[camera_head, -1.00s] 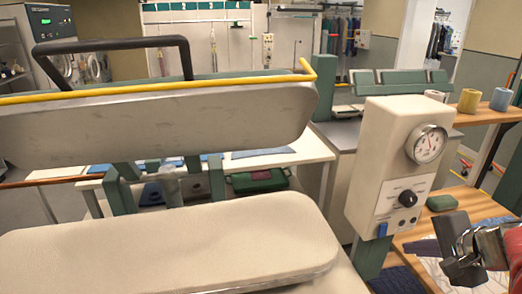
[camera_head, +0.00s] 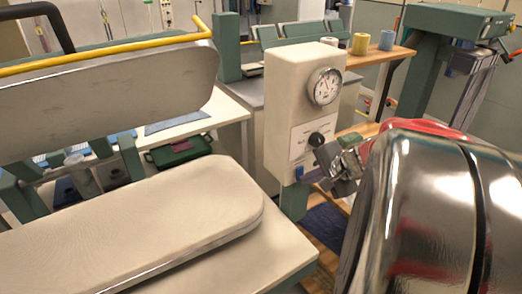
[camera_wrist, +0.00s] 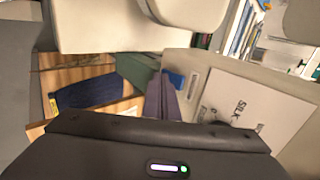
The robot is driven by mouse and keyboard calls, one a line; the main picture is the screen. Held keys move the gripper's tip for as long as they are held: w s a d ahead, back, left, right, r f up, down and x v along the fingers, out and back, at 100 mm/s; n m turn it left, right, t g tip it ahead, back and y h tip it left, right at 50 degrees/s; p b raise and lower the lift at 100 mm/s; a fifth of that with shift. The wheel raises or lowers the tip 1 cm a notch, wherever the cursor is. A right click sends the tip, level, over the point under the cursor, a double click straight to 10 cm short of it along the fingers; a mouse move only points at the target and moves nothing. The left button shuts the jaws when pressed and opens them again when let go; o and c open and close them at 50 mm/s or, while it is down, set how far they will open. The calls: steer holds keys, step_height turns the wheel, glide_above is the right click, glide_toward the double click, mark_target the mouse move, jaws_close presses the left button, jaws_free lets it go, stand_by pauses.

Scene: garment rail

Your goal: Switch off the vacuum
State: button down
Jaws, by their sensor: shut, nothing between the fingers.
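The cream control box (camera_head: 288,75) stands right of the pressing board. Its front has a round gauge (camera_head: 325,87), a white label, a black knob (camera_head: 316,139) and a small blue switch (camera_head: 299,172) at the lower left. No vacuum wording is legible. My gripper (camera_head: 335,172) is shut and empty, just right of the panel's lower part; contact cannot be told. The dark wrist body hides the lower part.
The padded pressing board (camera_head: 130,215) lies at left, under a raised press head (camera_head: 100,95) with a yellow bar. A wooden shelf (camera_head: 375,55) with thread cones is behind. A green machine (camera_head: 455,22) stands at right. My shiny arm covers the lower right.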

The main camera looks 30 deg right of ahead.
steer(key=shift+w, duration=0.1)
steer(key=shift+w+f, duration=0.1)
steer(key=shift+f, duration=0.05)
steer(key=shift+r, duration=0.9)
steer(key=s+f+v, duration=0.1)
steer(key=s+v, duration=0.1)
steer(key=v, duration=1.1)
steer(key=shift+f, duration=0.4)
